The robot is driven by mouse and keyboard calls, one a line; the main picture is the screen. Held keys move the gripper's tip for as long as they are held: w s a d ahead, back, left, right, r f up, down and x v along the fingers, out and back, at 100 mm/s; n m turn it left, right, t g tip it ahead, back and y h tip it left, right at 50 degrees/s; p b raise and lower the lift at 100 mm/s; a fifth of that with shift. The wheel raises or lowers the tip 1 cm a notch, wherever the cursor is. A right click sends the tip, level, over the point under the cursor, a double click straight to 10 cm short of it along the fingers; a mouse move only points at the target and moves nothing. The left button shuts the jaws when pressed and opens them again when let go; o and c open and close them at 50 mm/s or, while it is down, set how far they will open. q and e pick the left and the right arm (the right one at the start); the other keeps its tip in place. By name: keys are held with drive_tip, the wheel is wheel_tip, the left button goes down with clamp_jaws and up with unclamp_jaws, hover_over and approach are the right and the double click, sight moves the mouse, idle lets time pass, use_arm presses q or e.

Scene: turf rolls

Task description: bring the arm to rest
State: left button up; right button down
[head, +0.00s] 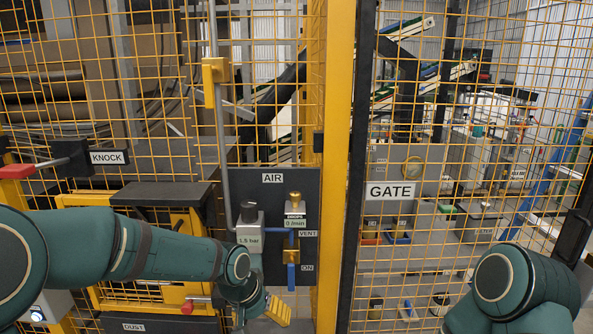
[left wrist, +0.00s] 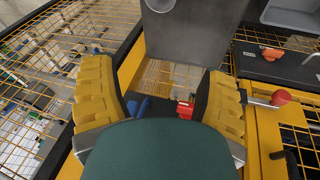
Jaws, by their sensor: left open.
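My left arm (head: 150,250) reaches in from the left in the head view. My left gripper (head: 272,309) hangs at its end, low in front of the AIR panel (head: 278,204). In the left wrist view the left gripper (left wrist: 158,85) has its yellow ribbed fingers wide apart, with nothing held between them. A red part (left wrist: 185,110) and a blue part (left wrist: 138,106) show beyond the gap, apparently clear of the fingers. My right arm (head: 515,285) shows at the lower right of the head view; its gripper is out of frame.
A yellow mesh fence and thick yellow post (head: 335,120) stand close ahead. The AIR panel carries a grey regulator (head: 249,234) and a blue valve handle (head: 291,277). Red-ended levers stick out at KNOCK (head: 17,171) and near DUST (head: 188,307). A dark shelf (head: 163,194) juts out left.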

use_arm(q)
drive_tip(key=s+a+f+n, duration=0.1)
drive_tip(key=s+f, duration=0.8)
drive_tip(key=f, duration=0.4)
drive_tip(key=s+a+f+n, duration=0.2)
drive_tip(key=s+f, duration=0.7)
drive_tip(key=f, duration=0.4)
drive_tip(key=shift+n+g+h+b, duration=0.3)
drive_tip(key=shift+h+b, duration=0.1)
drive_tip(key=shift+b, duration=0.05)
idle(1.9)
